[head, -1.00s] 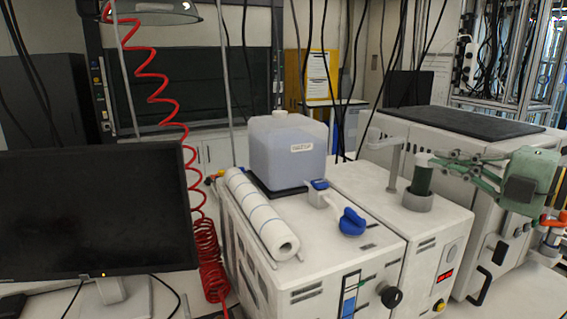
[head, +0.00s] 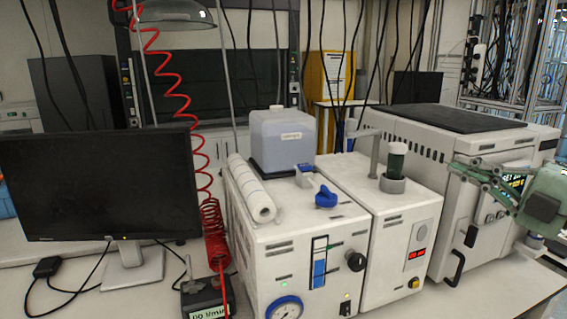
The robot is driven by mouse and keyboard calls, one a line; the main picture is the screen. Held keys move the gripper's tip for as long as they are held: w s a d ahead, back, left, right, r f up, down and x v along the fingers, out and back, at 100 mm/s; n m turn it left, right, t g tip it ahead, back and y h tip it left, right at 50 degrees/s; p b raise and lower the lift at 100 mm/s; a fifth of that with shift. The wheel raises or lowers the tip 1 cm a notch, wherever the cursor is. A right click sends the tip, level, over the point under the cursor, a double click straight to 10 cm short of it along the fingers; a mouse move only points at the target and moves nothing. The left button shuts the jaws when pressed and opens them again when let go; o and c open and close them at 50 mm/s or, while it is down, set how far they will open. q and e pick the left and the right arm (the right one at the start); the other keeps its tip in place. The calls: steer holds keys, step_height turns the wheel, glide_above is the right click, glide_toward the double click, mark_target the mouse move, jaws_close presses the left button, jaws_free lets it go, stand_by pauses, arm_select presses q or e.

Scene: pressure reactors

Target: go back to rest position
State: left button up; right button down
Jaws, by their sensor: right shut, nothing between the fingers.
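My right gripper (head: 462,170) comes in from the right edge, its green fingers pointing left. It is shut and empty, in front of the large white unit at the right. A dark green vial with a pale cap (head: 396,160) stands upright in a grey round holder (head: 392,185) on the white reactor unit (head: 400,230). The fingertips are to the right of the vial and apart from it. My left gripper is not in view.
A black monitor (head: 95,185) stands at the left. A white unit (head: 300,235) bears a paper roll (head: 250,190), a blue-handled valve (head: 325,198) and a translucent canister (head: 283,140). A red coiled hose (head: 210,215) hangs beside it. A larger white unit (head: 425,145) stands at the right.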

steer(key=s+d+f+m+h, duration=0.1)
steer(key=s+f+m+h, duration=0.1)
steer(key=f+m+h, duration=0.85)
steer(key=s+d+f+m+h, duration=0.15)
steer(key=f+m+h, duration=0.35)
steer(key=f+m, duration=1.05)
steer(key=s+a+f+n+g, duration=0.1)
steer(key=s+a+f+g, duration=0.3)
steer(key=f, duration=0.5)
steer(key=s+a+f+n+g, duration=0.1)
steer(key=s+f+g, duration=0.1)
steer(key=s+f, duration=0.6)
steer(key=s+a+f+n+g+y, duration=0.1)
steer(key=s+a+f+g+y, duration=0.15)
steer(key=s+a+f, duration=0.35)
steer(key=s+a+f+g+y, duration=0.25)
steer(key=s+a+g, duration=0.2)
steer(key=s, duration=0.45)
step_height(320, 180, down, 26)
steer(key=s, duration=0.1)
steer(key=s+d+f+g, duration=0.1)
steer(key=s+d+f, duration=0.2)
steer(key=s+f, duration=1.3)
steer(key=shift+s+f+n+g+h, duration=0.3)
steer(key=shift+s+n+h, duration=0.1)
steer(key=shift+s+h, duration=0.05)
